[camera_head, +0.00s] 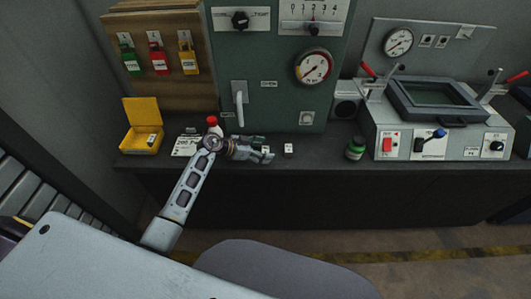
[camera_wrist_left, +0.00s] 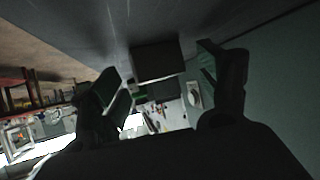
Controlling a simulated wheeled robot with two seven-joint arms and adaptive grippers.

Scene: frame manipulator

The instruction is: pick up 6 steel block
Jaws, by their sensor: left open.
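Small steel blocks lie on the dark bench; their numbers are too small to read. One block (camera_head: 288,149) stands just right of my left gripper (camera_head: 266,154), and another (camera_head: 265,149) shows at its fingers, partly hidden. In the left wrist view my left gripper (camera_wrist_left: 160,62) is open, with a dark block (camera_wrist_left: 157,65) between and just beyond its fingertips; I cannot tell whether they touch it. Another block (camera_head: 151,139) sits in the open yellow box (camera_head: 130,144) at the left. My right gripper is not in view.
A green panel with a handle (camera_head: 240,102) rises behind. The bench between block and jar is clear.

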